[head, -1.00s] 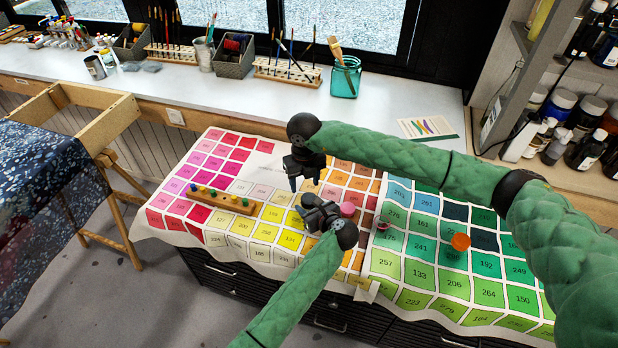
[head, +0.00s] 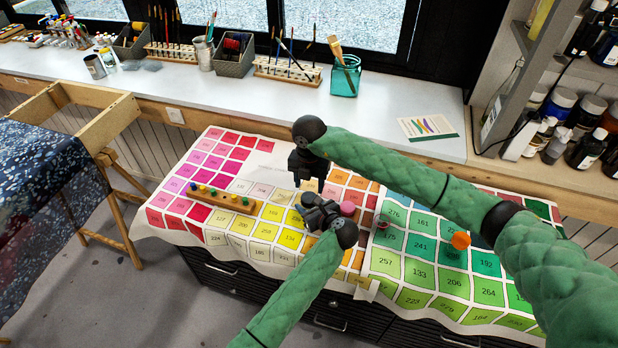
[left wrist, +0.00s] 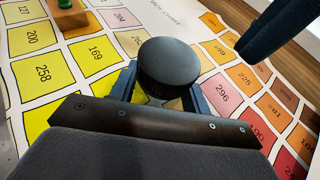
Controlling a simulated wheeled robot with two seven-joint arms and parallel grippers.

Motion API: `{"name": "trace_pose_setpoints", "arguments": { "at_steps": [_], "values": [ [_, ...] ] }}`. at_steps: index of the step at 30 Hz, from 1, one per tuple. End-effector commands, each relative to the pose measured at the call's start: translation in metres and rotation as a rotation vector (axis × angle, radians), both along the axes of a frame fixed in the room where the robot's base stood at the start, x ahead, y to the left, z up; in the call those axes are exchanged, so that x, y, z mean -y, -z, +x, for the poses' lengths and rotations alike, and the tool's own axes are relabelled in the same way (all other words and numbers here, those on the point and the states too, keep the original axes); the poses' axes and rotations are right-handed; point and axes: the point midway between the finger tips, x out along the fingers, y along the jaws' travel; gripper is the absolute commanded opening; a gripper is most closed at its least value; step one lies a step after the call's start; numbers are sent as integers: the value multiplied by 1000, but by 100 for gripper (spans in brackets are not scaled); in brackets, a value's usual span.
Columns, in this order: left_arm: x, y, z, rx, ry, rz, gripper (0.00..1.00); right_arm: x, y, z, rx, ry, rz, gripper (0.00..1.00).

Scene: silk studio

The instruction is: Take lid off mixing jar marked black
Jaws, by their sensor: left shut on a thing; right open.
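The jar with a round black lid (left wrist: 166,62) stands between the fingers of my left gripper (left wrist: 166,88) in the left wrist view. The left gripper is shut on it; the jar's body below the lid is mostly hidden. In the head view the left gripper (head: 316,208) sits low over the yellow part of the colour chart and hides the jar. My right gripper (head: 308,180) is open just above and behind it, fingers pointing down. A dark bar, probably a right finger, shows at the upper right of the left wrist view.
A pink-topped jar (head: 348,209) stands close right of the left gripper. An orange lid (head: 460,241) is farther right on the chart cloth (head: 285,258). A wooden rack with coloured knobs (head: 222,199) lies to the left. Brushes and pots line the back counter (head: 230,92).

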Motion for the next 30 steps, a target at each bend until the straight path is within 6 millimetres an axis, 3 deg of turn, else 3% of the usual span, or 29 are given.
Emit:
{"name": "trace_pose_setpoints", "arguments": {
  "at_steps": [10,20,21,26,30],
  "values": [
    [0,0,0,0,0,0,0,0,46,-1,-2,0,1,54],
    [0,0,0,0,0,0,0,0,53,0,0,-1,0,54],
    [0,0,0,0,0,0,0,0,53,0,0,-1,0,52],
    [0,0,0,0,0,0,0,0,53,0,0,-1,0,20],
    [0,0,0,0,0,0,0,0,53,0,0,-2,0,17]
  ]
}}
